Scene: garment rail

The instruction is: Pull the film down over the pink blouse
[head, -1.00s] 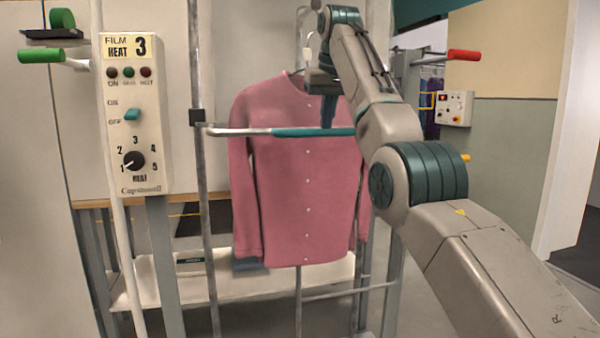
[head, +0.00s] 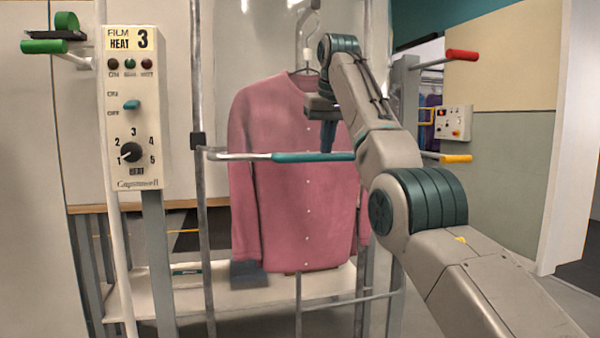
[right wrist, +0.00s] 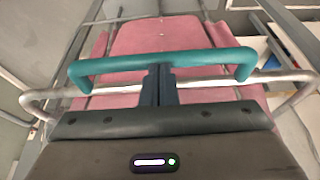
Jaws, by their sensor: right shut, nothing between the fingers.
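The pink blouse (head: 305,210) hangs upright from a hanger on the rail frame, its buttoned front toward me. A bar with a teal grip (head: 313,157) crosses in front of its chest. My right gripper (head: 328,140) is shut and empty, pointing down with its fingertips at the teal grip. In the right wrist view, the closed fingers (right wrist: 158,85) reach across the pale bar to the teal grip (right wrist: 205,62), with the blouse (right wrist: 150,36) beyond. Clear film with faint shiny streaks (head: 215,45) seems to hang around the hanger; its lower edge is hard to make out. My left gripper is out of view.
Red (head: 461,55) and yellow (head: 455,158) handles stick out at right. A low white shelf (head: 230,292) lies below the blouse.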

